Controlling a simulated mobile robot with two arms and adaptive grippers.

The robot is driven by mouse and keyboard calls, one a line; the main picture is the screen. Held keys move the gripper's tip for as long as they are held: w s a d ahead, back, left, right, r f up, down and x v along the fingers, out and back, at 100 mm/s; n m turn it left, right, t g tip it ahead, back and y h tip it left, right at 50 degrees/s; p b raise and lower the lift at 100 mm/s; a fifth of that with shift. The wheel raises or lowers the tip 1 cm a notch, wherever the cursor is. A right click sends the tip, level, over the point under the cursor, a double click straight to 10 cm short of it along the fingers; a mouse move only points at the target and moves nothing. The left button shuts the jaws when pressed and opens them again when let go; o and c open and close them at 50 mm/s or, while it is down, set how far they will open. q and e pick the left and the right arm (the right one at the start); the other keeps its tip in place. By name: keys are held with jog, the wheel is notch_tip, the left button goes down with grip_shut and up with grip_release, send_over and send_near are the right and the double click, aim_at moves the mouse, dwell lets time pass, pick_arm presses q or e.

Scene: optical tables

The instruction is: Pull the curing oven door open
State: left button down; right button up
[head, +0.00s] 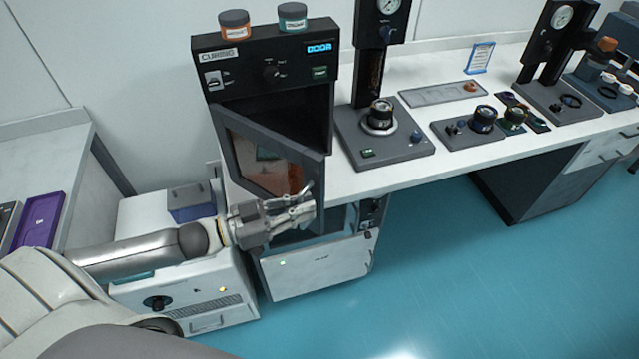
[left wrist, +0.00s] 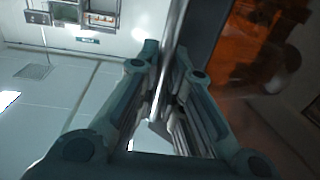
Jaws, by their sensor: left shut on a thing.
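The curing oven (head: 300,62) is a dark box on the white bench, with a "CURING" label and a lit blue display. Its door (head: 262,160) has an orange-tinted window and stands partly open, swung out from the front. My left gripper (head: 304,203) is at the door's free edge, shut on the door handle. In the left wrist view the metal bar of the handle (left wrist: 175,45) runs between the fingers (left wrist: 160,95), with the orange window (left wrist: 250,45) to the right. The oven's inside is mostly hidden behind the door. My right gripper is not in view.
Two lidded jars, one orange (head: 235,25) and one teal (head: 292,17), stand on the oven. A press-like stand (head: 385,150) is right of it on the bench. A white cabinet (head: 190,290) with a grey box (head: 192,201) is below my left arm. The floor at right is clear.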

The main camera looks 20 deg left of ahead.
pick_arm(q)
jog(key=s+a+m+g+h+p, duration=0.2)
jog(key=s+a+m+g+h, duration=0.2)
jog(key=s+a, duration=0.5)
jog(key=s+g, duration=0.2)
jog(key=s, duration=0.2)
jog(key=shift+m, duration=0.4)
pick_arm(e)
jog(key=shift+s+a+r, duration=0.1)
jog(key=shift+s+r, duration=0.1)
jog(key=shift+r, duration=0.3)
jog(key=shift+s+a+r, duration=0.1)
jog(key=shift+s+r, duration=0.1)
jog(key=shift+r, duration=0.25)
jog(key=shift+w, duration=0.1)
pick_arm(q)
jog(key=c, duration=1.8)
grip_release()
jog(key=v, duration=1.2)
jog(key=shift+w, duration=0.1)
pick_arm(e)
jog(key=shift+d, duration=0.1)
